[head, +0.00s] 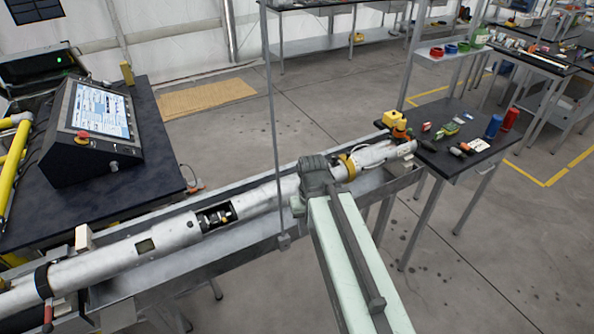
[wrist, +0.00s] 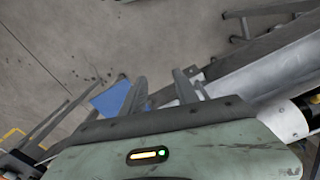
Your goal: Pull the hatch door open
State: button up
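A long silver tube (head: 165,241) lies in a metal trough and runs from lower left to upper right. A rectangular opening (head: 215,217) in its side shows dark and brass parts inside. I cannot make out a separate hatch door. My arm reaches over the tube's right part in the head view, where its fingers are not clear. In the wrist view my gripper (wrist: 161,84) is open, its two fingers apart with nothing between them. The tube (wrist: 287,120) is at the right there, apart from the fingers.
The trough (head: 190,264) has raised edges along the tube. A dark table (head: 130,200) with a control console (head: 95,118) stands at left. Another table (head: 455,160) with small parts is at the tube's right end. A thin upright post (head: 273,110) stands near my arm.

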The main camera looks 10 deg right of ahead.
jog(key=shift+d+r, duration=0.1)
jog(key=shift+r, duration=0.05)
jog(key=shift+o, duration=0.6)
jog(key=shift+w+r+p, duration=0.25)
jog(key=shift+w+p, duration=0.05)
jog(key=n+t+y+p, duration=0.1)
jog(key=n+t+p, duration=0.25)
jog(key=p, duration=0.65)
send_near(289, 184)
jog(key=s+d, duration=0.4)
jog(key=d, duration=0.1)
jog(key=shift+t, duration=0.45)
jog(key=b+x, duration=0.7)
jog(key=b, duration=0.1)
jog(key=shift+w+a+f, duration=0.25)
jog(key=shift+w+a, duration=0.05)
jog(key=shift+r, duration=0.15)
grip_shut()
